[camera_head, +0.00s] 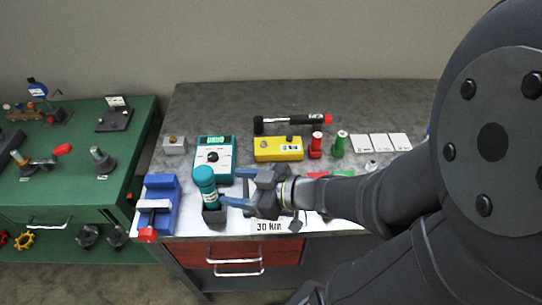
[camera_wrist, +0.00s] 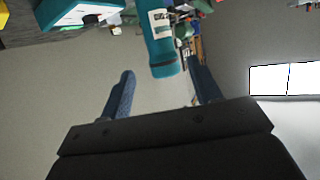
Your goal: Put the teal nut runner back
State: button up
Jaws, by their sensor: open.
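The teal nut runner (camera_head: 205,188) stands upright, tilted slightly, with its lower end in a dark holder (camera_head: 214,215) near the front edge of the grey table. My gripper (camera_head: 236,188) is to its right, with its blue fingers pointing left toward the runner. In the wrist view the runner (camera_wrist: 160,42) shows between and beyond the fingertips of my gripper (camera_wrist: 163,77). The fingers are apart and hold nothing. Whether the runner is fully seated in the holder I cannot tell.
A blue vise (camera_head: 158,200) stands just left of the holder. A teal meter box (camera_head: 213,157) and a yellow box (camera_head: 279,149) sit behind. A green bench (camera_head: 75,165) is at the left.

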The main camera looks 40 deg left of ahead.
aim_at(214, 185)
jog(key=shift+v, duration=0.85)
jog(key=shift+x, duration=5.8)
jog(key=shift+s+a+f, duration=0.15)
jog(key=shift+a+f, duration=0.05)
jog(key=shift+f, duration=0.15)
